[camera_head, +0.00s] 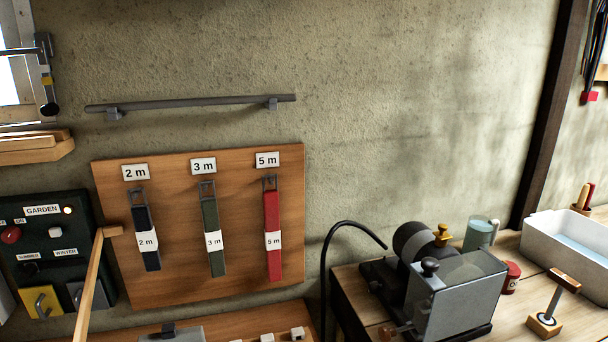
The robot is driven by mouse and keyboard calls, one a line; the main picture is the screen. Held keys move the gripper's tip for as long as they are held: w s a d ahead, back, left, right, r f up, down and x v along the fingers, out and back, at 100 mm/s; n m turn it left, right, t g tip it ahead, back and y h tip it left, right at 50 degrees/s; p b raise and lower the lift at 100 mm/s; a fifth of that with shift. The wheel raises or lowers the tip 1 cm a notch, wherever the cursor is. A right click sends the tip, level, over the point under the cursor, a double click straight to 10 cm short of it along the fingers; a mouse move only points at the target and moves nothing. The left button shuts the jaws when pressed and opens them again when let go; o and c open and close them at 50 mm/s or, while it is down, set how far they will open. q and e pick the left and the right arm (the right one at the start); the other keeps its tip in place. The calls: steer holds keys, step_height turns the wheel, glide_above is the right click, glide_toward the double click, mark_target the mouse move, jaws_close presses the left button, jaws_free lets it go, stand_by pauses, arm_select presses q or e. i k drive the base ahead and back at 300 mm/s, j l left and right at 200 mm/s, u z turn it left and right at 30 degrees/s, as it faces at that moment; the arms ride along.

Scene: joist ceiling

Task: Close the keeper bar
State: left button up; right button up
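A wooden board (140,275) on the wall carries a dark blue strap (146,218), a green strap (210,212) and a red strap (272,208), hanging under labels 2 m, 3 m and 5 m. A light wooden bar (91,280), which looks like the keeper bar, meets a small block (112,231) at the board's left edge. It sticks out from the wall toward me and does not lie across the straps. Its near end is cut off by the bottom edge of the picture. Neither of my grippers is in view.
A grey rail (200,102) is fixed to the wall above the board. A dark switch panel (42,245) is left of the bar. A grey machine (455,290) and a dark curved hose (345,226) are at right. A wooden ledge (230,322) runs below the board.

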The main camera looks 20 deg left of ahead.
mark_target(81, 332)
steer(key=k+j+u, duration=0.15)
steer(key=j+u, duration=0.2)
steer(key=k+j+u, duration=0.1)
steer(key=j+u, duration=0.25)
steer(key=k+j+u, duration=0.1)
steer(key=j+u, duration=0.25)
